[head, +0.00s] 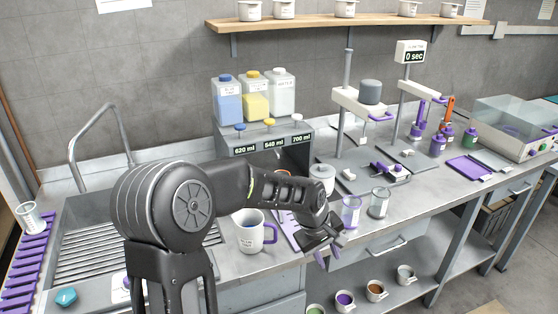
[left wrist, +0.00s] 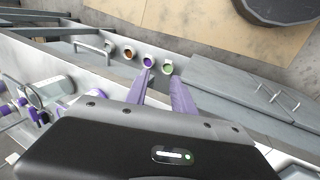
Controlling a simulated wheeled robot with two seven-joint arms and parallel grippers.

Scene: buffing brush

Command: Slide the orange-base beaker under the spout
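The dispenser (head: 258,142) stands at the back of the counter with blue, yellow and white jugs on top and volume displays on its front. Its spouts are mostly hidden behind my left arm. Two clear beakers stand right of the arm, one with a purple tint (head: 350,212) and one greyish (head: 380,203). My left gripper (head: 329,254) is over the counter's front edge, open and empty; its purple fingers (left wrist: 160,78) are apart in the left wrist view. My right gripper is out of view.
A white mug (head: 249,232) stands left of my left gripper. A sink (head: 90,235) is at the left, with a purple rack (head: 25,265) beside it. Stands with scales fill the counter's right. Several cups, one purple (head: 345,299), sit on the lower shelf.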

